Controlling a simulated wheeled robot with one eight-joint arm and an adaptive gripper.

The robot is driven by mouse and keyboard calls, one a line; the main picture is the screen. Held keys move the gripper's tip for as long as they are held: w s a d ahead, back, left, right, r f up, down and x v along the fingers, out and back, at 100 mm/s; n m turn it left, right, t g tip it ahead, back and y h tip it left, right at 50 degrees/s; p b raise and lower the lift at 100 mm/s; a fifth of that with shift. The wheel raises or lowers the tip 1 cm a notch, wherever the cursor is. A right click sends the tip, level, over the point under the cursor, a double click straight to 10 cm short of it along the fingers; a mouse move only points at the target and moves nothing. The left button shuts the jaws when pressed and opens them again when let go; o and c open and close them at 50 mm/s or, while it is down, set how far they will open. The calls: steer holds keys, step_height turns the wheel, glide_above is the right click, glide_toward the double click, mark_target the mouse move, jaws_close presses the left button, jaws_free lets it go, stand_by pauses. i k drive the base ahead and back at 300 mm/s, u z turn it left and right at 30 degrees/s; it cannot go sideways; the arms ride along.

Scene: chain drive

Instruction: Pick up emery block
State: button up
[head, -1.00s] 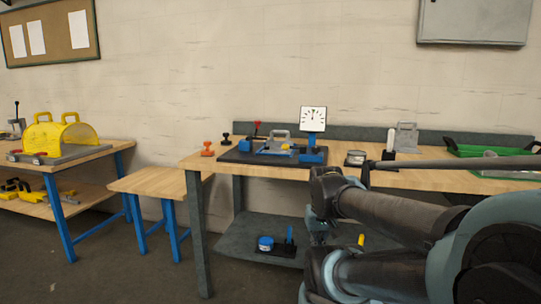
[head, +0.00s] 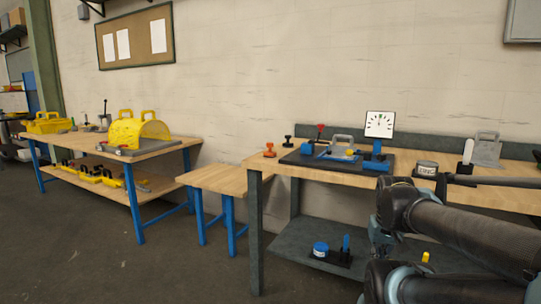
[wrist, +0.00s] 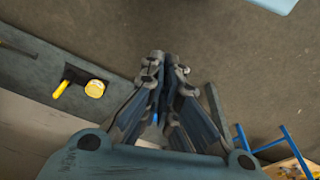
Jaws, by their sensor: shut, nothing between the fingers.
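I cannot pick out an emery block for certain in either view. My gripper (wrist: 165,62) shows in the wrist view with its fingers together and nothing between them. It points down over the grey floor, beside the grey lower shelf (wrist: 45,58) of a bench. In the head view my arm fills the lower right, in front of the workbench (head: 222,181), and hides part of it.
A yellow guard (head: 135,132) stands on the left bench (head: 165,147). Floor in front is clear.

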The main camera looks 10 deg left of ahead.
mark_target(269, 154)
steer(key=z, duration=2.15)
steer(key=k, duration=0.5)
steer(key=u, duration=2.3)
steer(key=i, duration=1)
steer(key=z, duration=0.05)
